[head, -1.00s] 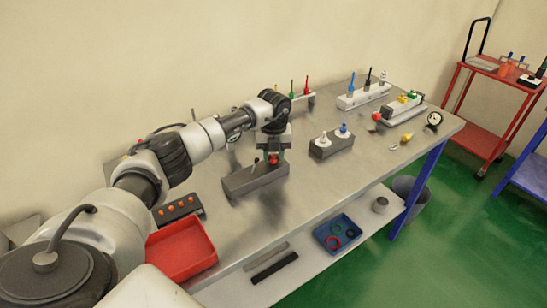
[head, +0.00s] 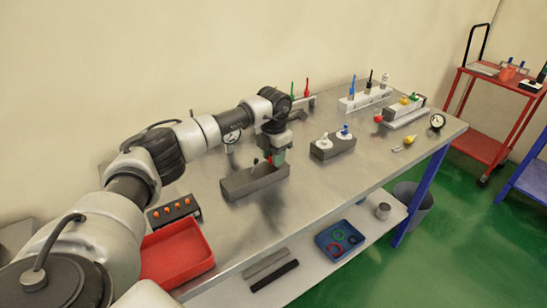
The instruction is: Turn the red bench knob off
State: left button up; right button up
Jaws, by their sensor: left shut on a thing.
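The red bench knob (head: 269,158) sits on top of a dark grey block (head: 240,184) on the metal bench. Only a little red shows, as my gripper covers most of it. My left gripper (head: 274,158) reaches down from above and is shut on the knob. My right gripper is not in view.
A second dark block (head: 333,147) with white and blue knobs stands to the right. A red tray (head: 176,254) and a black strip with orange knobs (head: 174,211) are near the front left. White racks (head: 364,98) stand at the back. Open bench lies between the blocks.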

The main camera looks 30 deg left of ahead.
pick_arm(q)
jog(key=shift+r+m, duration=0.1)
jog(key=shift+m, duration=0.5)
jog(key=o, duration=0.9)
jog(key=shift+o, duration=0.2)
notch_tip(320, 180, up, 11)
jog(key=b, duration=0.2)
